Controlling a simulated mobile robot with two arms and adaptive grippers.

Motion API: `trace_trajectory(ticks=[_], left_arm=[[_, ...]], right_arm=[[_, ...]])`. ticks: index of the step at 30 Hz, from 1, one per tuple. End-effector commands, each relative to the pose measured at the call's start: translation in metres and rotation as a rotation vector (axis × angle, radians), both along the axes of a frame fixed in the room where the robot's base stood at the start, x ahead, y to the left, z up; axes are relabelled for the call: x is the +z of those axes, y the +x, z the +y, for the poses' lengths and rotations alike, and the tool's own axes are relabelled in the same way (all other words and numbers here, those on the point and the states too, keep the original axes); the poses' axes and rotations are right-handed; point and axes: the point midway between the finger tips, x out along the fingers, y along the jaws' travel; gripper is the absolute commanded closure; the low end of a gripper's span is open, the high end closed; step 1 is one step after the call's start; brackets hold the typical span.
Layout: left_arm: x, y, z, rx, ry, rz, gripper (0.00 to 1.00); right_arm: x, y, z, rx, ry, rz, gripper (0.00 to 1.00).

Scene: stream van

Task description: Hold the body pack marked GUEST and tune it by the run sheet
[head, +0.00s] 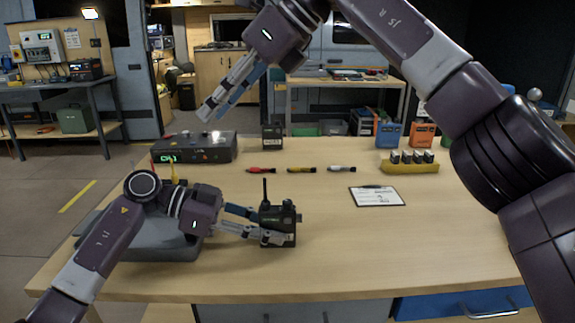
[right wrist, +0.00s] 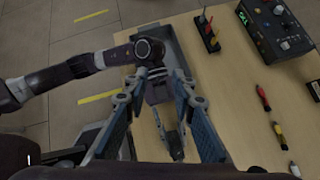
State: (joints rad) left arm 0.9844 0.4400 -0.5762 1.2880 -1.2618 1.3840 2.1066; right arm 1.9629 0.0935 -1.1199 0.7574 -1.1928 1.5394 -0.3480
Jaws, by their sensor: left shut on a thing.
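A dark body pack (head: 283,218) with an upright antenna stands near the front middle of the table in the head view. Its lettering is too small to read. My left gripper (head: 268,226) is shut on this pack from the left, its fingers covering part of the front. My right gripper (head: 213,110) is in the air above the table's back left, open and empty; its spread fingers also show in the right wrist view (right wrist: 160,85). A clipboard with a printed sheet (head: 378,196) lies flat to the right; its text is unreadable.
A black console with a green display (head: 205,148) stands at the back left, with another dark unit (head: 272,137) beside it. A yellow holder (head: 412,168) sits right. A grey tray (head: 150,248) is under my left arm. The front right is clear.

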Motion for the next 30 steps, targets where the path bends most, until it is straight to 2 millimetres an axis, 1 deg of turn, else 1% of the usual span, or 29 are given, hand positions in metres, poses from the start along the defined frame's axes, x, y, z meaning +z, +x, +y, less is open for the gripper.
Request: trace_trajectory(ticks=[1, 2, 4, 5, 7, 9, 10, 12, 15, 20, 26, 30], left_arm=[[0.0, 0.0, 0.0, 0.0, 0.0, 0.0, 1.0], [0.0, 0.0, 0.0, 0.0, 0.0, 0.0, 1.0], [0.0, 0.0, 0.0, 0.0, 0.0, 0.0, 1.0], [0.0, 0.0, 0.0, 0.0, 0.0, 0.0, 1.0], [0.0, 0.0, 0.0, 0.0, 0.0, 0.0, 1.0], [0.0, 0.0, 0.0, 0.0, -0.001, 0.0, 1.0], [0.0, 0.0, 0.0, 0.0, -0.001, 0.0, 1.0], [0.0, 0.0, 0.0, 0.0, -0.001, 0.0, 1.0], [0.0, 0.0, 0.0, 0.0, 0.0, 0.0, 1.0], [0.0, 0.0, 0.0, 0.0, 0.0, 0.0, 1.0], [0.0, 0.0, 0.0, 0.0, 0.0, 0.0, 1.0], [0.0, 0.0, 0.0, 0.0, 0.0, 0.0, 1.0]], right_arm=[[0.004, 0.003, -0.006, -0.021, -0.087, -0.058, 0.76], [0.003, 0.007, -0.011, -0.034, -0.139, -0.084, 0.76], [-0.007, 0.012, -0.026, -0.05, -0.263, -0.112, 0.76], [-0.016, 0.014, -0.034, -0.052, -0.316, -0.112, 0.76], [-0.039, 0.015, -0.052, -0.044, -0.433, -0.083, 0.76], [-0.063, 0.012, -0.069, -0.023, -0.535, -0.036, 0.76], [-0.072, 0.011, -0.076, -0.015, -0.574, -0.015, 0.76], [-0.088, 0.006, -0.09, 0.006, -0.647, 0.03, 0.76], [-0.103, 0.0, -0.104, 0.029, -0.716, 0.078, 0.76], [-0.112, -0.004, -0.113, 0.044, -0.76, 0.11, 0.76], [-0.123, -0.004, -0.115, 0.047, -0.762, 0.113, 0.76], [-0.135, -0.005, -0.114, 0.047, -0.761, 0.114, 0.76]])
